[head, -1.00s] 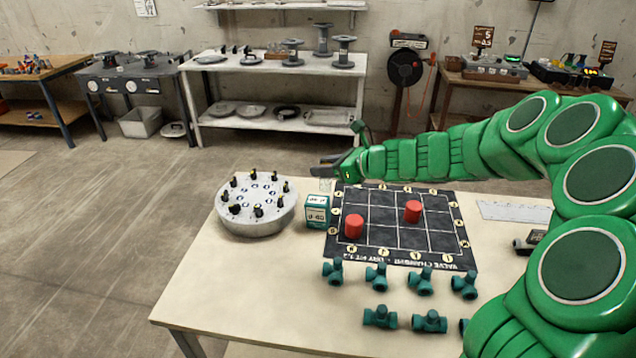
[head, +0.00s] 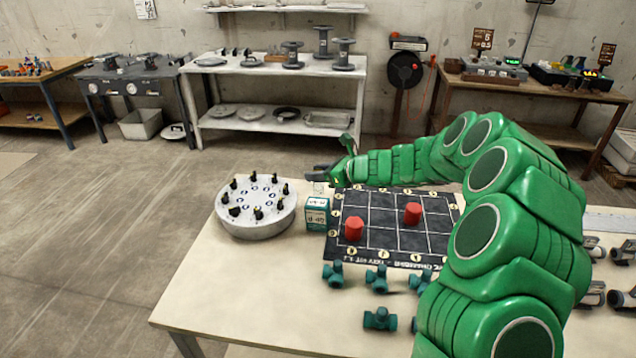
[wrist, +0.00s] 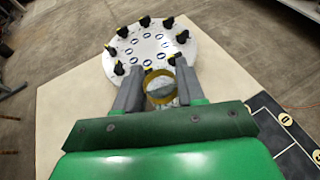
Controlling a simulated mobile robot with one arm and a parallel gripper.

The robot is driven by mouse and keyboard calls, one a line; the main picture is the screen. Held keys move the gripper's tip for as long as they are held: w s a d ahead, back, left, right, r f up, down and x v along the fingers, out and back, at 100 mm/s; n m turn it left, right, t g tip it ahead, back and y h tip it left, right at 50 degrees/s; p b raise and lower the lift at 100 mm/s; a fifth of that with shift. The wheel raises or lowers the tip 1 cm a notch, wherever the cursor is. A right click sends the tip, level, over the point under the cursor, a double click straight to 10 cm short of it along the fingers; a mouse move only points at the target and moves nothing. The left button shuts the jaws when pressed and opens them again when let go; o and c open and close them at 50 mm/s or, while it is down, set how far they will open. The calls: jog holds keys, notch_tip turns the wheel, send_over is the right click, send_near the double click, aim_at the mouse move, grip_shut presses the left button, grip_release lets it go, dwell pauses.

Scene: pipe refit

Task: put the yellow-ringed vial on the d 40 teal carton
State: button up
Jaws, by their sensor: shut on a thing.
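My gripper (head: 320,173) is shut on the yellow-ringed vial, whose yellow ring and clear round top (wrist: 160,88) show between the two fingers (wrist: 159,85) in the wrist view. In the head view the clear vial (head: 319,188) hangs upright below the fingers, directly above the teal carton (head: 316,214). I cannot tell whether the vial's bottom touches the carton top. The carton is a small teal and white box with a printed label, standing on the table between the round rack and the black board. The wrist view does not show the carton; the vial and gripper hide that spot.
A round white rack (head: 256,222) with several black-and-yellow pieces stands left of the carton. A black grid board (head: 385,238) with two red cylinders (head: 354,228) lies to the right. Teal pipe fittings (head: 380,318) lie in front. The table's front left (head: 240,290) is clear.

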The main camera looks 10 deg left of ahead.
jog(key=shift+w+a+f, duration=0.15)
jog(key=shift+w+f, duration=0.2)
jog(key=shift+f, duration=1.6)
jog(key=o, duration=1)
jog(key=shift+o, duration=0.2)
jog(key=v, duration=1.2)
jog(key=shift+s+r, duration=0.1)
jog(key=shift+r, duration=0.05)
